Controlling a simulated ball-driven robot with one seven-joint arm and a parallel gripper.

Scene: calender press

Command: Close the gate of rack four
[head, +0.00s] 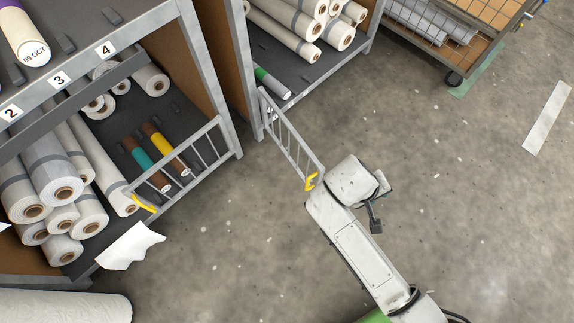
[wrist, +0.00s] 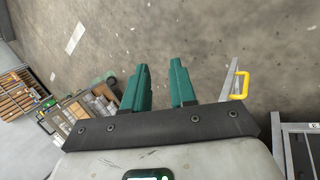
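A grey barred gate (head: 290,137) with a yellow handle (head: 311,182) juts out from the post of the middle rack, swung clear of its shelf. Another barred gate (head: 205,152) with a yellow handle (head: 146,206) stands along the front of the left rack, near label 4 (head: 106,49). I cannot tell for certain which gate belongs to rack four. In the wrist view my gripper (wrist: 160,75) has two green fingers apart with nothing between them. The jutting gate's yellow handle (wrist: 241,86) is right of the fingers, apart from them.
The left rack holds several wrapped rolls (head: 60,178) and numbered labels. A white sheet (head: 130,246) sticks out at its lower front. A wheeled cart (head: 460,60) stands at the upper right.

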